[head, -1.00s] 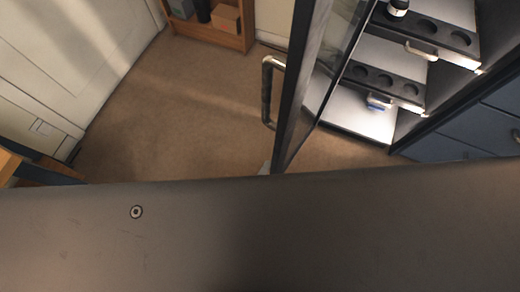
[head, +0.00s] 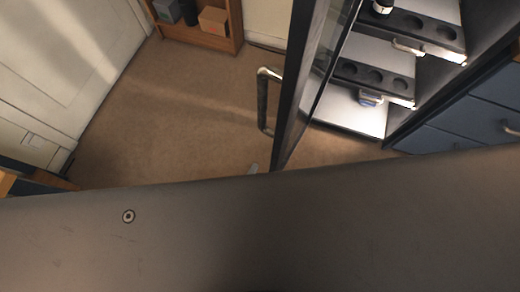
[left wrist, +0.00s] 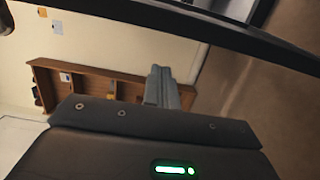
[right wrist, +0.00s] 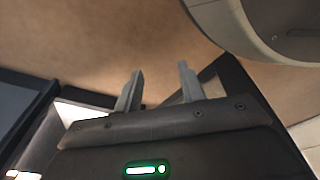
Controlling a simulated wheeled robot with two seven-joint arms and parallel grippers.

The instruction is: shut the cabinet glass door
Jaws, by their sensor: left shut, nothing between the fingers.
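The cabinet glass door (head: 290,100) stands open in the head view, its dark frame seen nearly edge-on. Its metal bar handle (head: 263,100) is on the left side. The cabinet's lit interior (head: 350,115) is open to the right of the door. The tip of my left gripper (head: 253,169) shows beside the door's lower end; most of it is hidden by my own arm. In the left wrist view my left gripper (left wrist: 160,80) is shut and empty, with a dark frame bar (left wrist: 220,33) beyond it. My right gripper (right wrist: 158,86) is open and empty in the right wrist view.
Pull-out racks (head: 375,77) with round holes extend from the cabinet; one holds a small black-and-white item (head: 382,6). Blue drawers (head: 470,115) stand at the right. A wooden shelf (head: 203,35) with boxes is at the back. The brown floor (head: 170,110) left of the door is clear.

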